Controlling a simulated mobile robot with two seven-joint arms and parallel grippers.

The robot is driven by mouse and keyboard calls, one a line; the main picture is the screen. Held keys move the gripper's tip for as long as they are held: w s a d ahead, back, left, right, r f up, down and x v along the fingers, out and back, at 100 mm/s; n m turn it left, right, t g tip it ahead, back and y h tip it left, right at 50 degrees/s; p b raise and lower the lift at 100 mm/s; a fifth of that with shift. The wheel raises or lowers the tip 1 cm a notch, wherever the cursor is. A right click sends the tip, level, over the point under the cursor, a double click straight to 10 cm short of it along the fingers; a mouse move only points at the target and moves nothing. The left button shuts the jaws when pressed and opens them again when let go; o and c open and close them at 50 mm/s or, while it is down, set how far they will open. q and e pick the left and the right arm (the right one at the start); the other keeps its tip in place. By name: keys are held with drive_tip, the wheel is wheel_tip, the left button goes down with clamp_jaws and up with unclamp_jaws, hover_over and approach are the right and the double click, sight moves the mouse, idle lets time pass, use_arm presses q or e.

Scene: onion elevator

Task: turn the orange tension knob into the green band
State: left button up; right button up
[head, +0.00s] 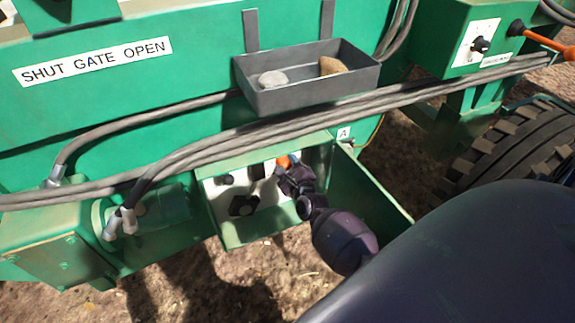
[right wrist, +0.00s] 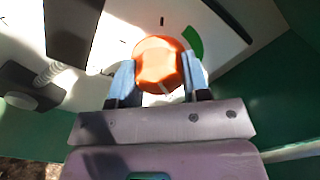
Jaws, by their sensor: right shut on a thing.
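The orange tension knob (right wrist: 158,64) is on a white panel (right wrist: 232,70) inside an open green box. In the right wrist view a green band (right wrist: 192,42) curves beside the knob at its upper right. A light mark shows on the knob's near, lower right side, away from the green band. My right gripper (right wrist: 158,78) has its two blue-grey fingers shut on the knob's left and right sides. In the head view the knob (head: 284,161) shows as a small orange patch beyond my right gripper (head: 291,171). My left gripper is not in view.
The box's green door (head: 367,195) stands open at the right. Grey cables (head: 300,125) run above the box, under a grey tray (head: 310,88) with stones. Black knobs (head: 243,205) sit left on the panel. A tyre (head: 520,140) is at the right.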

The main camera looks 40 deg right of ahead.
drive_tip(key=shift+n, duration=0.3)
drive_tip(key=shift+n, duration=0.9)
drive_tip(key=n+p, duration=0.1)
drive_tip(key=n, duration=0.1)
drive_tip(key=shift+r+n, duration=0.15)
drive_tip(key=shift+n, duration=0.15)
drive_tip(key=n, duration=0.3)
drive_tip(key=shift+n+p, duration=0.3)
drive_tip(key=shift+n, duration=0.1)
drive_tip(key=n, duration=0.2)
drive_tip(key=shift+n, duration=0.3)
drive_tip(key=n+p, duration=0.1)
drive_tip(key=n, duration=0.1)
drive_tip(key=shift+r+n, duration=0.1)
drive_tip(key=shift+n, duration=0.3)
drive_tip(key=shift+n+p, duration=0.35)
drive_tip(key=shift+n, duration=1.55)
